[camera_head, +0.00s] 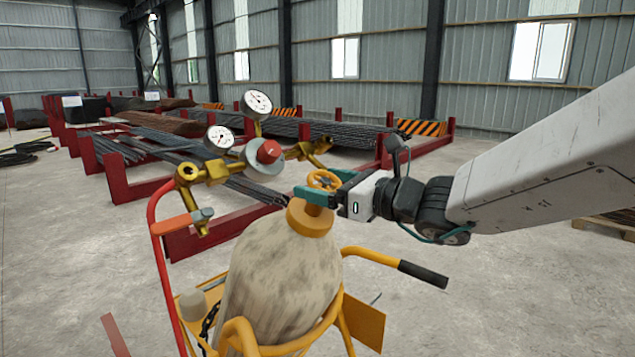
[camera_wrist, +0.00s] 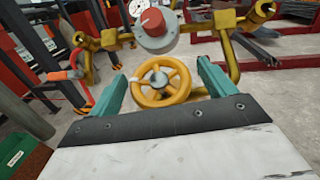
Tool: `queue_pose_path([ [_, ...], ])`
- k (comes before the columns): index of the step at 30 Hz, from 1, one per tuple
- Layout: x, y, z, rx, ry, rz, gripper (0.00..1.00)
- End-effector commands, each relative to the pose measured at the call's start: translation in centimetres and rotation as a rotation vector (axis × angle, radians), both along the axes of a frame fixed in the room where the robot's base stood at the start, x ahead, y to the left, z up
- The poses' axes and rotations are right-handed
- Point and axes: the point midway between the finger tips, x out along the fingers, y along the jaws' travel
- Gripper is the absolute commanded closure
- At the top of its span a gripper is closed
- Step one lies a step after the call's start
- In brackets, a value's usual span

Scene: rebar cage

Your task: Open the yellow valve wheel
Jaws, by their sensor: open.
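The yellow valve wheel (camera_head: 324,180) sits on top of a worn, pale gas cylinder (camera_head: 285,275) with a yellow collar. In the wrist view the spoked wheel (camera_wrist: 161,83) lies between the two teal fingers, with a gap visible on each side. My gripper (camera_head: 322,186) reaches in from the right in the head view, its fingers on either side of the wheel. The gripper (camera_wrist: 165,88) is open in the wrist view. Whether a finger touches the rim cannot be told from these views.
A brass regulator with two gauges (camera_head: 257,103) and a red knob (camera_head: 268,151) stands close behind the wheel. The cylinder rests in a yellow cart with a black-gripped handle (camera_head: 423,274). Red racks with rebar (camera_head: 310,128) stand behind; concrete floor is open at right.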

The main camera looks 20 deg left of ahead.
Motion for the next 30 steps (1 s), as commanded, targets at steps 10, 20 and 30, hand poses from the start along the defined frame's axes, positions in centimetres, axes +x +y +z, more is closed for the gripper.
queue_pose_path([
  [10, 0.5, 1.7, 0.0, 0.0, -0.002, 0.0, 0.18],
  [20, 0.5, 1.6, 0.0, 0.0, -0.002, 0.0, 0.62],
  [30, 0.5, 1.6, 0.0, -0.008, -0.022, 0.04, 0.62],
])
